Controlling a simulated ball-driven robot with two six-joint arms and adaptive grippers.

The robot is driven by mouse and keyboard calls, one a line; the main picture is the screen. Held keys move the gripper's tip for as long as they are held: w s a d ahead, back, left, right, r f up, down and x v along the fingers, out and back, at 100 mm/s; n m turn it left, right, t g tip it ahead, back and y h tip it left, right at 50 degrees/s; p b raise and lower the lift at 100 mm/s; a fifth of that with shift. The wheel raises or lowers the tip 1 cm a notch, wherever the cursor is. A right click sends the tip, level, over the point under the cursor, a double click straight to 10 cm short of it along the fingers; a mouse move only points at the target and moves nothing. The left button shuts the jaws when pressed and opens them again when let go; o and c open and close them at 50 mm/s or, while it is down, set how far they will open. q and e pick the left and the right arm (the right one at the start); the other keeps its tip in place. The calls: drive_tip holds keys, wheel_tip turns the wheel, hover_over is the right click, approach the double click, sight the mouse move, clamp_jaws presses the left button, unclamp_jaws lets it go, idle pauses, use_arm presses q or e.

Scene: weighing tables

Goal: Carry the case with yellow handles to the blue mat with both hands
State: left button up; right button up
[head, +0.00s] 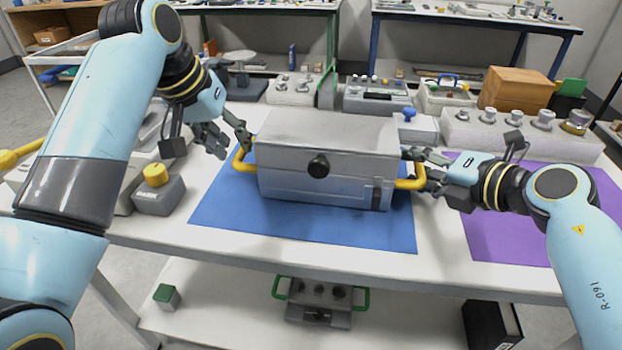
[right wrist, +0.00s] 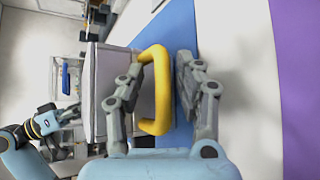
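The grey metal case (head: 325,139) with a black front knob sits level on the blue mat (head: 300,229) and looks to rest on it. Its left yellow handle (head: 243,161) and right yellow handle (head: 411,183) stick out at the sides. My left gripper (head: 226,140) is open beside the left handle, fingers spread. My right gripper (head: 428,170) is open around the right handle. In the right wrist view, that handle (right wrist: 158,90) lies between the fingers, close to the left one, with a gap to the right one. The case's underside is hidden.
A purple mat (head: 500,228) lies to the right. A grey box with a yellow button (head: 158,190) stands left of the blue mat. Weights in a white holder (head: 520,135), a wooden box (head: 517,88) and instruments line the back. A green-handled case (head: 320,300) sits on the lower shelf.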

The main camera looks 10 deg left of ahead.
drive_tip(key=shift+s+d, duration=0.15)
use_arm(q)
drive_tip(key=v, duration=0.7)
drive_tip(key=shift+r, duration=0.4)
use_arm(e)
drive_tip(key=v, duration=1.1)
drive_tip(key=shift+s+r, duration=0.2)
use_arm(q)
drive_tip(key=shift+s, duration=0.2)
use_arm(e)
drive_tip(key=shift+d, duration=0.1)
